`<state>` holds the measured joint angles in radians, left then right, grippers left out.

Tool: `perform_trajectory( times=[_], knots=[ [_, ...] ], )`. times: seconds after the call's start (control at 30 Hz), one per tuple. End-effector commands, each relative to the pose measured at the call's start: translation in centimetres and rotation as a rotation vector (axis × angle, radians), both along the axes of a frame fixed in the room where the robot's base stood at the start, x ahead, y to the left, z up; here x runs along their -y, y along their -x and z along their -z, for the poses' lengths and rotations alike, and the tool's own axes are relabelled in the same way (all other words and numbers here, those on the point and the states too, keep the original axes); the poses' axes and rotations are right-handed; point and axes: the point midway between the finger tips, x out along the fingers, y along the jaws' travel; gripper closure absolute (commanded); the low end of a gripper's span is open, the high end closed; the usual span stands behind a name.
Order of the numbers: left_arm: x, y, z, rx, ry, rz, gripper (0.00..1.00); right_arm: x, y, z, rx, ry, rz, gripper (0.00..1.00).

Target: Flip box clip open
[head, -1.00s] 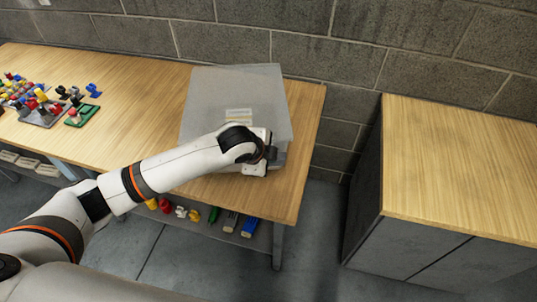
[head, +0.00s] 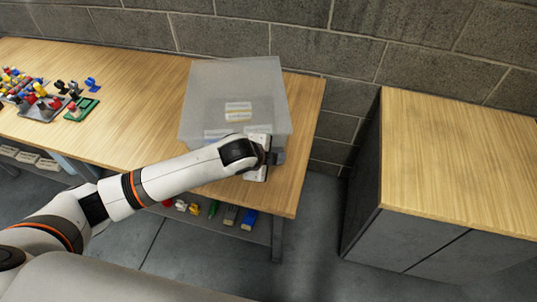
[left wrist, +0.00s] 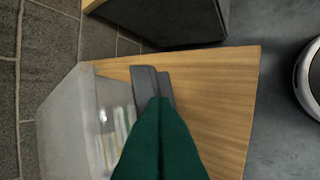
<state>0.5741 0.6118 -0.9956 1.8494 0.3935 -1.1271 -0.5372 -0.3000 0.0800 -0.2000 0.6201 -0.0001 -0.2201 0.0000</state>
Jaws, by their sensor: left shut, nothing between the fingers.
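A translucent grey box (head: 232,95) stands on the wooden table near its right end. It also shows in the left wrist view (left wrist: 62,130), with pale striped contents behind its wall. A dark grey clip (left wrist: 144,82) juts from the box's side, just beyond my fingertips; whether it is fastened is hard to tell. My left gripper (head: 270,158) is at the box's near right corner. In the left wrist view its green fingers (left wrist: 160,104) are shut and empty, with tips overlapping the clip in the picture; contact is unclear. My right gripper is not in view.
The wooden table (head: 130,130) has clear room left of the box. Colourful small parts (head: 25,90) and a green plate (head: 82,108) lie further left. Several items sit on a shelf below. A wood-topped cabinet (head: 460,150) stands right, across a gap. A block wall is behind.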

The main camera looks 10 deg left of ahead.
Motion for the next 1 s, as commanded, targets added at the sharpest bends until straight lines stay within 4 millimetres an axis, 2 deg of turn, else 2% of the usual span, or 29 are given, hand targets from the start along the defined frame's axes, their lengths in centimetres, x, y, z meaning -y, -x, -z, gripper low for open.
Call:
perform_trajectory(
  times=[0.33, 0.73, 1.0],
  knots=[
    [-0.1, 0.0, 0.2, 0.001, -0.001, -0.002, 1.00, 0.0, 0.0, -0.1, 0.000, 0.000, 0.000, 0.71],
    [-0.5, -1.4, 0.6, 0.001, -0.002, -0.003, 1.00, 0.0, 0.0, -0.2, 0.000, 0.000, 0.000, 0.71],
    [-0.5, -1.4, 0.6, 0.001, 0.000, 0.000, 1.00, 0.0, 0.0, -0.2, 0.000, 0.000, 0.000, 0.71]
  ],
)
